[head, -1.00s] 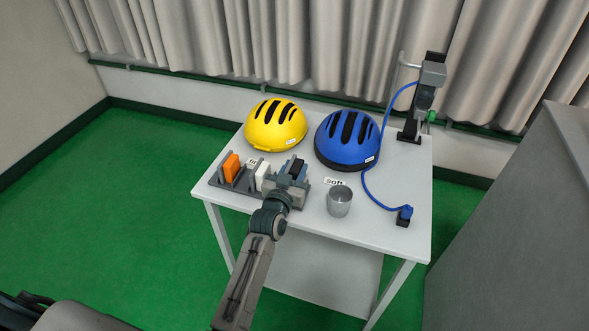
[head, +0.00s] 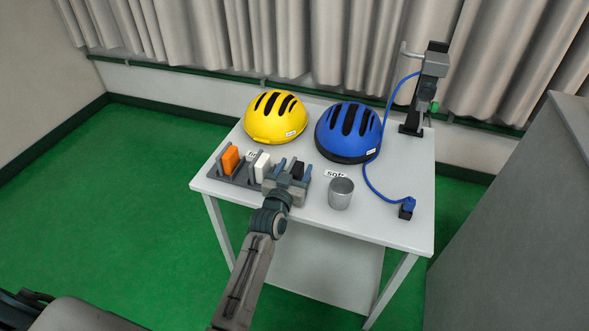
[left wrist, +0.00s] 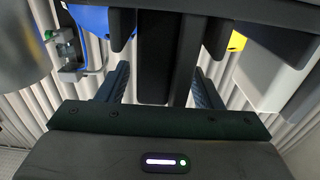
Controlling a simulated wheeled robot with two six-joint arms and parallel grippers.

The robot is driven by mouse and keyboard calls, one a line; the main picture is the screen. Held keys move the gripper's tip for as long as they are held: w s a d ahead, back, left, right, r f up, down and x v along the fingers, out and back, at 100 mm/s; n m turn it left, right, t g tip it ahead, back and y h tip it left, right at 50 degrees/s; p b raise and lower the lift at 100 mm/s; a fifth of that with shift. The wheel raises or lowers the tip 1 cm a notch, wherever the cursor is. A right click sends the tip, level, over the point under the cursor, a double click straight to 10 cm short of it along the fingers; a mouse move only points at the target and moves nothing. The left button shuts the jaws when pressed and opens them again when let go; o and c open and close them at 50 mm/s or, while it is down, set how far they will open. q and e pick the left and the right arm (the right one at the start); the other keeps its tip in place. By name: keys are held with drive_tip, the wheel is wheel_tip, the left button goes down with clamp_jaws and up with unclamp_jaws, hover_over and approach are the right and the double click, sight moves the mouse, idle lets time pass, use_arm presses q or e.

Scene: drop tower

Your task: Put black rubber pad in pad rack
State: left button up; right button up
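The pad rack (head: 240,180) is a grey slotted holder at the table's left front. The black rubber pad (head: 297,171) stands upright at the rack's right end, partly hidden by my left gripper (head: 294,172). In the left wrist view the dark pad (left wrist: 157,60) is between my fingers, with a gap on each side. My left gripper is open around it and not clamped on it. An orange pad (head: 230,160) and a white pad (head: 262,167) stand in the rack to its left. My right gripper is not in view.
A yellow helmet (head: 272,122) and a blue helmet (head: 346,146) sit behind the rack. A metal cup (head: 341,194) stands right of my gripper. A clamp stand (head: 430,80) with a blue cable (head: 368,190) is at the right. The white table (head: 390,240) is bare at the front right.

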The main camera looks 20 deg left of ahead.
use_arm(q)
drive_tip(key=shift+s+f, duration=0.1)
drive_tip(key=shift+s, duration=0.2)
drive_tip(key=s+b, duration=0.2)
drive_tip(key=s, duration=0.8)
drive_tip(key=shift+a+b, duration=0.15)
drive_tip(key=shift+b, duration=0.25)
drive_tip(key=shift+s, duration=0.1)
